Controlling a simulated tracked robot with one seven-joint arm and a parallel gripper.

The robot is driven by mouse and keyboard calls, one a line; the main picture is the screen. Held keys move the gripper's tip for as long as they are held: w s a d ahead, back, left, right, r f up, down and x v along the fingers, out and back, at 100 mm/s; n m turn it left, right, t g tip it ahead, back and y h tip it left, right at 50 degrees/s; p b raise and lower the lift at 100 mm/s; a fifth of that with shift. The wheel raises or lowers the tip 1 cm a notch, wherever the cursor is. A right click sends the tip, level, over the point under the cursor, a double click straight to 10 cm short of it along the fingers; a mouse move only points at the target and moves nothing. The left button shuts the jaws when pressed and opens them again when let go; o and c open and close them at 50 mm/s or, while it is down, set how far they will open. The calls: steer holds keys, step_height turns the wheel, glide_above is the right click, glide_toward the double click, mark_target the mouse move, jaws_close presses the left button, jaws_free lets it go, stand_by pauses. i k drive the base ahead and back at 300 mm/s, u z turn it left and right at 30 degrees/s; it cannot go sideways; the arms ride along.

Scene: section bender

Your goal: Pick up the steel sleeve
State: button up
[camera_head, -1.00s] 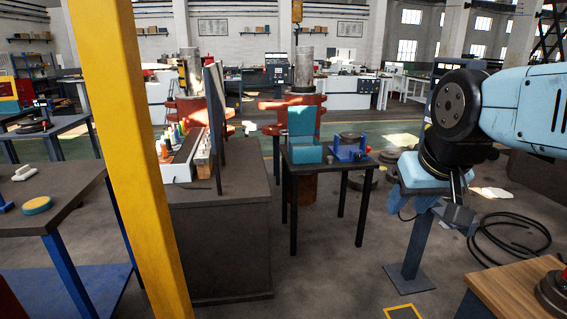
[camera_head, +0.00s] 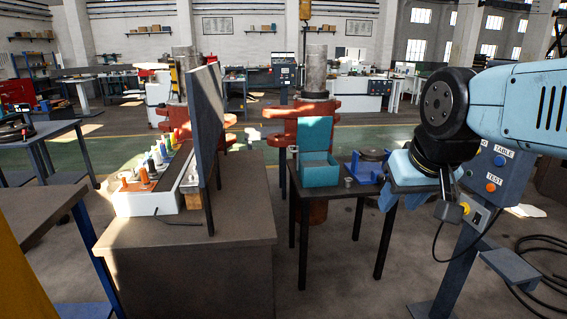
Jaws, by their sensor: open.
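A small grey metal cylinder (camera_head: 348,182), which may be the steel sleeve, stands on the dark small table (camera_head: 322,196) in front of the blue fixture. Another small grey round piece (camera_head: 293,151) shows at the left of the teal box; I cannot tell for sure which one is the sleeve. My gripper (camera_head: 452,208) hangs at the right, pointing down, open and apart from both pieces. Its fingers are small and partly lost against the control stand behind.
An open teal box (camera_head: 320,174) and a blue fixture with a dark disc (camera_head: 369,170) share the small table. A brown bench (camera_head: 190,245) with a rack of coloured-handled tools stands left. A control stand (camera_head: 478,205) is at right, with black cable on the floor.

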mark_target(348, 182)
steer(key=u, duration=0.05)
steer(key=i, duration=1.35)
